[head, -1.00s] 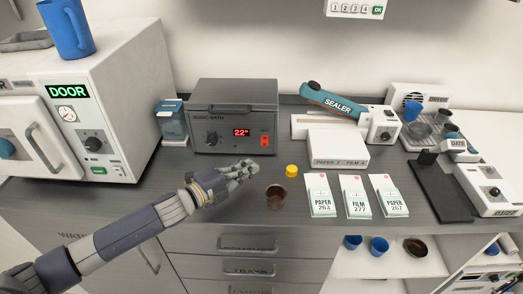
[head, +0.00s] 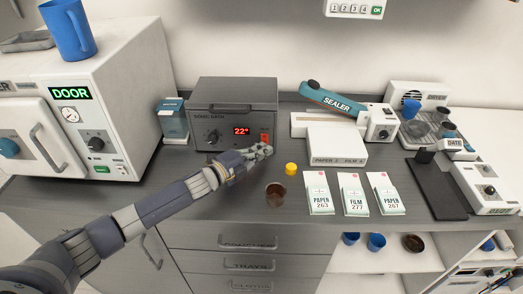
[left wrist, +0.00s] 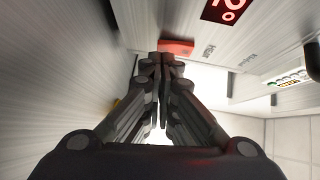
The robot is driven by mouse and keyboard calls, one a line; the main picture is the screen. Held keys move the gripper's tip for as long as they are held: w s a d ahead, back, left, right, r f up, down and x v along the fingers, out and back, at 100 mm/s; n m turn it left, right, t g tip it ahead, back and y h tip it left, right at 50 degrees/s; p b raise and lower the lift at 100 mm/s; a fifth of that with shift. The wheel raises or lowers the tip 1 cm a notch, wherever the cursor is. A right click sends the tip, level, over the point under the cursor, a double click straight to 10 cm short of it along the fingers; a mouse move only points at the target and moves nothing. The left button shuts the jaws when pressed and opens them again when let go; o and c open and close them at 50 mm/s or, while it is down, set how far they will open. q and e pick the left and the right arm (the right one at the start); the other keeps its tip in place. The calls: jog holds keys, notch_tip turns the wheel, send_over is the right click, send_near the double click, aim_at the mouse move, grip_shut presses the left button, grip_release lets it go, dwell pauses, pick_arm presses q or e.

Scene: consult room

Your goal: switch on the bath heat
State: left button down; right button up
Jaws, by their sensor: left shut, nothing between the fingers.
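The sonic bath (head: 236,97) is a dark grey box with a lid at the back of the counter. Its red display (head: 241,131) reads about 22°, with a dark knob (head: 213,137) to the left. A red switch (head: 265,138) sits at the lower right of its front; in the left wrist view the red switch (left wrist: 176,47) shows just beyond the fingertips. My left gripper (head: 268,150) is shut and empty, close in front of and just below the switch. Whether it touches the switch I cannot tell. My right gripper is not in view.
A yellow cap (head: 291,169) and a brown cup (head: 276,194) stand just right of my left gripper. Paper and film packets (head: 319,193) lie farther right. The sealer (head: 333,101) is at the back right, a white DOOR machine (head: 119,110) at left.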

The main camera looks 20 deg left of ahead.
pick_arm(q)
jog(key=f+b, duration=0.1)
jog(key=b, duration=0.1)
jog(key=shift+w+b, duration=0.2)
jog(key=shift+b, duration=0.1)
jog(key=shift+w+r+m+t, duration=0.1)
jog(key=shift+r+m+t, duration=0.15)
jog(key=shift+m+t, duration=0.05)
jog(key=shift+a+r, duration=0.1)
jog(key=v, duration=1.2)
jog(key=shift+w+a, duration=0.1)
